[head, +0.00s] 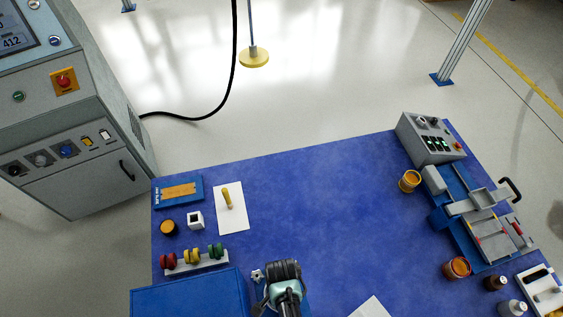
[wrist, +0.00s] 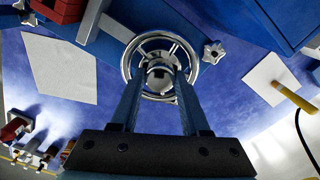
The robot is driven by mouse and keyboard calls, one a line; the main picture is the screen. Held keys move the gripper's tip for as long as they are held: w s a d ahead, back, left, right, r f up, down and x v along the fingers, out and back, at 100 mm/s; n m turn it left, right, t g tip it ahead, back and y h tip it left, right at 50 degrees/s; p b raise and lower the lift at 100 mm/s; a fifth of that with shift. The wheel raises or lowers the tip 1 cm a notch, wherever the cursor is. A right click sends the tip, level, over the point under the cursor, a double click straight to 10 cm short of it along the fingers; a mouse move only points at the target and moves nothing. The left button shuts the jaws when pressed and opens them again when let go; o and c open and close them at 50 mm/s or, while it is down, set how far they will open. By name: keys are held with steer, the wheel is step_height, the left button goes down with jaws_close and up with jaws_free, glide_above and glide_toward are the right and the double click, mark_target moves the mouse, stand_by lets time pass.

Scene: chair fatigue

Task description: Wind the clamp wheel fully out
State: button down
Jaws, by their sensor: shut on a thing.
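The clamp wheel (wrist: 124,62) is a shiny chrome handwheel with spokes and a central hub, in the upper middle of the wrist view. My gripper (wrist: 160,80) reaches to the middle of the wheel, and its two blue fingers are shut on the hub. The fingers and the front of the hub overlap in this view, so the exact contact is partly hidden. A silver star knob (wrist: 214,53) sits just right of the wheel and also shows in the head view (head: 257,275). In the head view my arm hides the wheel at the bottom middle.
A blue box (head: 190,295) stands left of my arm. Spools on a rack (head: 196,263), a white sheet with a yellow-handled tool (head: 227,198) and a grey-blue machine (head: 475,215) with cups lie on the blue mat. The mat's middle (head: 320,210) is clear.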

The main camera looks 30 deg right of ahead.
steer(key=n, duration=0.4)
steer(key=shift+n, duration=0.3)
steer(key=n, duration=0.5)
steer(key=shift+n+p, duration=0.3)
steer(key=n, duration=1.4)
steer(key=shift+n, duration=0.3)
steer(key=n, duration=0.9)
steer(key=shift+n, duration=2.7)
